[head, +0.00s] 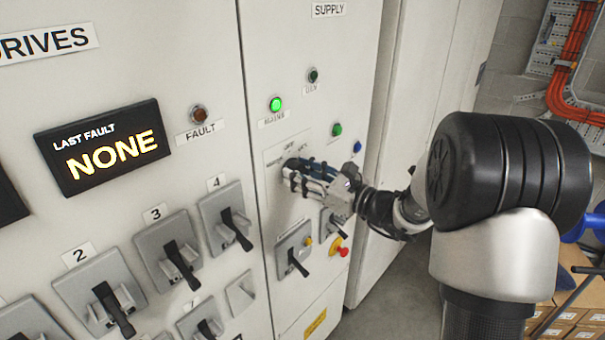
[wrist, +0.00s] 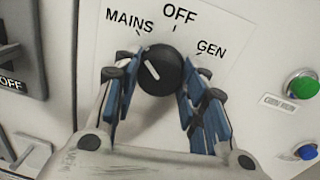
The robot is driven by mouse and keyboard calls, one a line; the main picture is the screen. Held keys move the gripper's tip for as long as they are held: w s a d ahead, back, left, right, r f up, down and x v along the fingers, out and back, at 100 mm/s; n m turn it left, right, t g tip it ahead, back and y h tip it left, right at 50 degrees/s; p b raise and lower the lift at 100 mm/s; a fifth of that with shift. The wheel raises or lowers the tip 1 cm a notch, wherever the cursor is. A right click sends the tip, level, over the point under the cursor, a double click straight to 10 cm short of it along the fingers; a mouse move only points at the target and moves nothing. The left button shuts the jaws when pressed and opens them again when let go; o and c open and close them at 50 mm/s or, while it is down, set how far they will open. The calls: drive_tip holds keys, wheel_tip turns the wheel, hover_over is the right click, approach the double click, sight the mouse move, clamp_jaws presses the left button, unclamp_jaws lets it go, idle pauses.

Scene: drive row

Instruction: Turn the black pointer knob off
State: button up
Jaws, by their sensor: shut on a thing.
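The black pointer knob (wrist: 160,72) sits on a white plate (wrist: 225,22) marked MAINS, OFF and GEN. Its white line points up and left, toward the MAINS side rather than OFF. My gripper (wrist: 157,86) is shut on the knob, with one blue-padded finger on its left and one on its right. In the head view my gripper (head: 290,172) reaches the supply panel from the right and hides the knob.
A lit green lamp (head: 276,104) is above the plate. A green button (wrist: 302,85) and a blue button (wrist: 306,152) are to its right. Below are grey switches with black handles (head: 298,262) and a red button (head: 342,252). The drives panel (head: 130,60) is left.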

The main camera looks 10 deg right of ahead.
drive_tip(key=shift+r, duration=0.1)
drive_tip(key=m+p, duration=0.4)
drive_tip(key=m, duration=0.1)
drive_tip(key=shift+r, duration=0.1)
drive_tip(key=shift+m+t+p, duration=0.3)
drive_tip(key=shift+m+p, duration=1.75)
drive_tip(key=shift+m, duration=0.35)
drive_tip(key=o, duration=1.1)
drive_tip(key=shift+w+a+f, duration=0.1)
drive_tip(key=shift+a+f, duration=0.05)
drive_tip(key=shift+f, duration=0.05)
drive_tip(key=shift+c, duration=0.2)
